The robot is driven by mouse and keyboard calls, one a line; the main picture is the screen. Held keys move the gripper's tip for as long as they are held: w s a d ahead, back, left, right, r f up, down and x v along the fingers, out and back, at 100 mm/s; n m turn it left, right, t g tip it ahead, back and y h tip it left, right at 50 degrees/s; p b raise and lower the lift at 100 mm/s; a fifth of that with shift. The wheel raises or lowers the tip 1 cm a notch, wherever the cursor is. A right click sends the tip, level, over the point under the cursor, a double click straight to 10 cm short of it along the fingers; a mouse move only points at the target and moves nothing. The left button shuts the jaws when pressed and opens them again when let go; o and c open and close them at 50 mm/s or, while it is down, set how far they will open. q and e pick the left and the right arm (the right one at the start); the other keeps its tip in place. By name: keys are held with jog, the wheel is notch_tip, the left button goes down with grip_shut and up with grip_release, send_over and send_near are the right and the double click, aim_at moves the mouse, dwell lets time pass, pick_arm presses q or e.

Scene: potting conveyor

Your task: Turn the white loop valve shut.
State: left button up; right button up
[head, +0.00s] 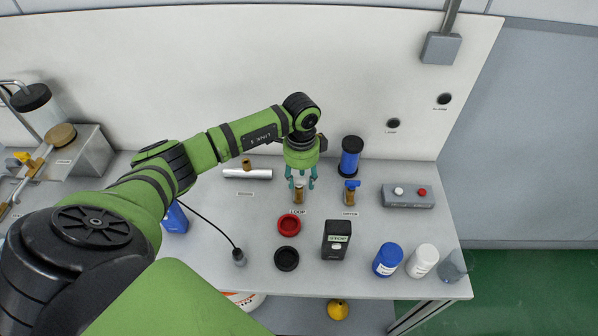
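The loop valve (299,197) is a small brass fitting standing upright behind the label reading LOOP (298,212). Its white handle cannot be made out; my gripper covers the top of the valve. My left gripper (301,184) points down right over the valve, with its teal fingers spread apart on either side of the valve's top. I see no clear grip on the handle. My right gripper is not in view.
A brass valve with a blue handle (351,190) stands close on the right. A blue cylinder (349,157) stands behind it. In front are a red ring (289,225), a black ring (286,258) and a black meter (336,240). A button box (408,196) is at right.

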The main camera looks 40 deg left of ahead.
aim_at(301, 179)
pick_arm(q)
jog(key=shift+s+a, duration=0.1)
jog(key=shift+a, duration=0.05)
jog(key=shift+a+r, duration=0.1)
jog(key=shift+r, duration=0.15)
notch_tip(301, 179, up, 12)
jog(key=shift+d+f, duration=0.2)
jog(key=shift+f, duration=0.05)
dwell(0.4)
